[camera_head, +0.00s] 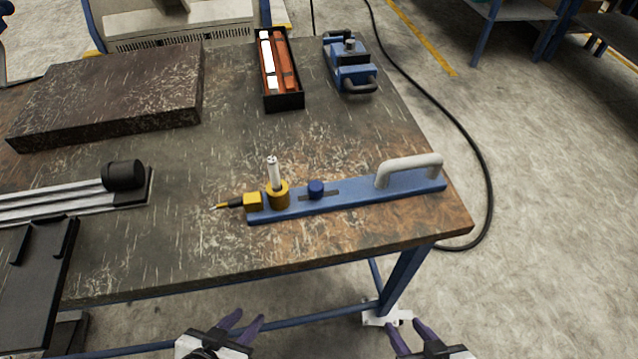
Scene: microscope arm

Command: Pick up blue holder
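The blue holder (355,195) is a long flat blue bar lying near the front right of the workbench. It has a white curved handle (411,168) at its right end, a blue knob (316,188) in a slot, and a yellow clamp (277,195) with an upright white pin at its left end. A yellow and black pointed tip sticks out to the left. My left gripper (243,322) and my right gripper (408,333) are both below the bench's front edge, apart from the holder. Both have dark purple fingers spread apart, with nothing between them.
The worn dark bench (190,255) also carries a thick dark slab (110,92), a black box with orange and white items (279,75), a blue device (350,68), a metal rail with a black cylinder (124,175) and a black tray (35,285). A cable runs along the floor right.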

